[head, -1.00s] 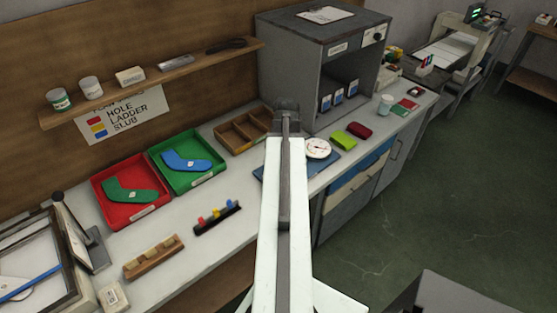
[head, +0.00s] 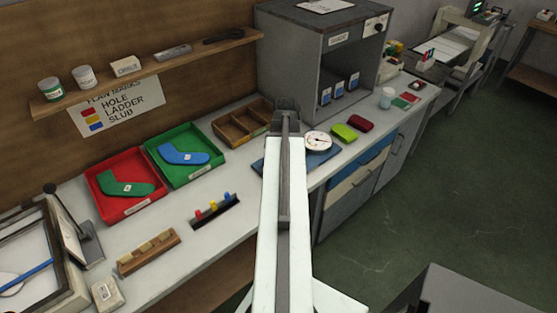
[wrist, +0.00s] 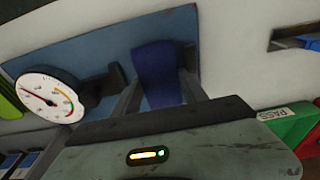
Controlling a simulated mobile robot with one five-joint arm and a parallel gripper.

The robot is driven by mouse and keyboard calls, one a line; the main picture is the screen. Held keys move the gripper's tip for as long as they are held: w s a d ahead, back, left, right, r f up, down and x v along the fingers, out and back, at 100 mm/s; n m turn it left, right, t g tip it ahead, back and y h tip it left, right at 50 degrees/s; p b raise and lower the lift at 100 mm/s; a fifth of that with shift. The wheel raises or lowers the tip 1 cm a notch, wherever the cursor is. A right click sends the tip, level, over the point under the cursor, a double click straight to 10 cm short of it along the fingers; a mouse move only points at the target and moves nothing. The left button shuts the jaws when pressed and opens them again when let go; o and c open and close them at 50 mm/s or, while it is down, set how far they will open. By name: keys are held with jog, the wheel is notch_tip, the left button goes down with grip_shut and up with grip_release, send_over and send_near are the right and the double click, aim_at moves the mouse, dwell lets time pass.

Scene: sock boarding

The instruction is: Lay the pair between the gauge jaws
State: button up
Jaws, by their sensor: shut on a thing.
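My gripper (wrist: 160,88) is shut on a dark blue folded sock pair (wrist: 160,72), which hangs between its two grey fingers in the wrist view. In the head view my gripper (head: 286,115) is seen from behind, and my arm hides the pair. The gauge has a white round dial (wrist: 48,95) with a red needle and a dark block (wrist: 97,86) beside it, on a blue board (wrist: 95,52). The dial (head: 318,141) also shows in the head view, just right of my gripper. I cannot tell whether the pair touches the gauge jaws, partly hidden by my fingers.
A red tray (head: 143,208) with a green sock and a green tray (head: 211,172) with a blue sock stand left. A wooden divided box (head: 227,138) and a grey cabinet (head: 296,83) stand behind. Lime (head: 345,132) and dark red (head: 361,124) items lie right of the dial.

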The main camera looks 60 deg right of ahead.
jog(key=shift+f, duration=0.3)
jog(key=o, duration=1.6)
